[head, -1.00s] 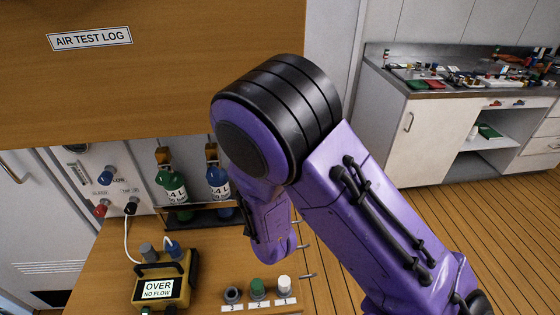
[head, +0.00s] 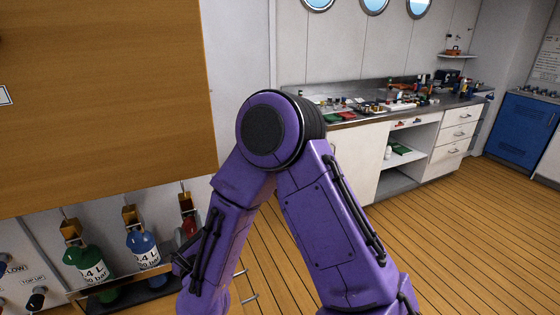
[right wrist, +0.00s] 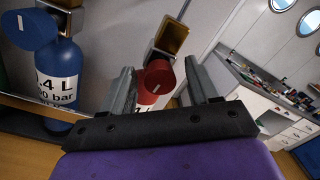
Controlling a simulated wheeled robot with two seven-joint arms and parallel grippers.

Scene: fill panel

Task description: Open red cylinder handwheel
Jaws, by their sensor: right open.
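The red cylinder (head: 189,214) stands in the rack at the right end of the row, partly hidden behind my right arm in the head view. In the right wrist view its red handwheel (right wrist: 158,77) faces the camera, with a small white mark on it. My right gripper (right wrist: 158,68) is open, with one finger on each side of the red handwheel in that picture. I cannot tell whether the fingers touch it or how far away it is. Most of the cylinder body is hidden behind the wheel and gripper. My left gripper is not in view.
A blue cylinder (head: 144,249) and a green cylinder (head: 88,262) stand to the left of the red one. A wooden panel (head: 100,100) hangs above them. A bench with drawers (head: 455,135) stands at the back right. The floor (head: 470,230) on the right is clear.

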